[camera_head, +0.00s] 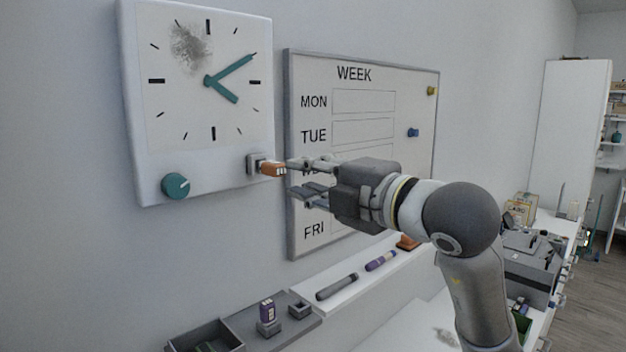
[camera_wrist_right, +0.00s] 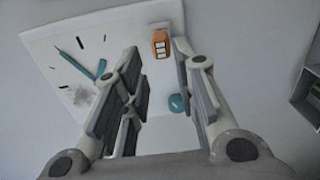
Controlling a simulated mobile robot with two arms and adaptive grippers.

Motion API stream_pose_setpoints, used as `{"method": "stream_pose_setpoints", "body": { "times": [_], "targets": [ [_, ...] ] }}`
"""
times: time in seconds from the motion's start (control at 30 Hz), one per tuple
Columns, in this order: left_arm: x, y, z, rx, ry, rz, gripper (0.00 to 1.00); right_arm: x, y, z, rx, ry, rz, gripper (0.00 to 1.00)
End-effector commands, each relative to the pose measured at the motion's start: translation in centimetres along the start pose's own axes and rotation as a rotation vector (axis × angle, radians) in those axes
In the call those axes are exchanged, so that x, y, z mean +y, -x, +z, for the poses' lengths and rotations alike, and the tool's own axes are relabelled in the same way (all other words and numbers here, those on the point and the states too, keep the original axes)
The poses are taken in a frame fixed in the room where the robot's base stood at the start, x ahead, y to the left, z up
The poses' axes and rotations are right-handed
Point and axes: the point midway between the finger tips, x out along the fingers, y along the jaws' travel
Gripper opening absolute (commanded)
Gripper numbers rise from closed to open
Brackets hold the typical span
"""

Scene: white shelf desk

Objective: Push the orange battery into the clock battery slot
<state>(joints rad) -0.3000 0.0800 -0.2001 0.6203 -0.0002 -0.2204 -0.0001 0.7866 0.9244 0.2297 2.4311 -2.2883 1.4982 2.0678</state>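The white square clock (camera_head: 207,130) hangs on the wall with teal hands and a teal knob (camera_head: 176,186). The grey battery slot (camera_head: 254,163) sits on its lower right side. The orange battery (camera_head: 272,169) sticks out of the slot sideways, its outer end towards my gripper. It also shows in the right wrist view (camera_wrist_right: 160,46). How deep it sits is hidden. My right gripper (camera_head: 298,177) is open just right of the battery. In the wrist view its fingers (camera_wrist_right: 157,58) are apart, with the battery beyond the gap between them. My left gripper is not in view.
A WEEK whiteboard (camera_head: 357,74) hangs behind my right gripper. Below, a white ledge (camera_head: 385,280) holds markers. A grey tray (camera_head: 245,322) holds a purple battery (camera_head: 266,311) upright in a holder. The wall left of the clock is bare.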

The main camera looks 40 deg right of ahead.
Motion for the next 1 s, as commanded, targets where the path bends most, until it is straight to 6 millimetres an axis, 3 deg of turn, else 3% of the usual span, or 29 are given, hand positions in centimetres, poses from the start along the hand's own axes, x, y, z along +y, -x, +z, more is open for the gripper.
{"method": "stream_pose_setpoints", "body": {
  "times": [0.03,0.17,1.0],
  "targets": [
    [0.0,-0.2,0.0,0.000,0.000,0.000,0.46,-0.1,0.0,0.0,0.000,0.042,0.001,0.16],
    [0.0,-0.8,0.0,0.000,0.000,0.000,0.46,0.0,0.2,-0.1,0.003,0.236,0.007,0.00],
    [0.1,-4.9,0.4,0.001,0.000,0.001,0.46,-0.1,1.8,-0.2,0.001,1.906,0.019,0.00]
  ]
}}
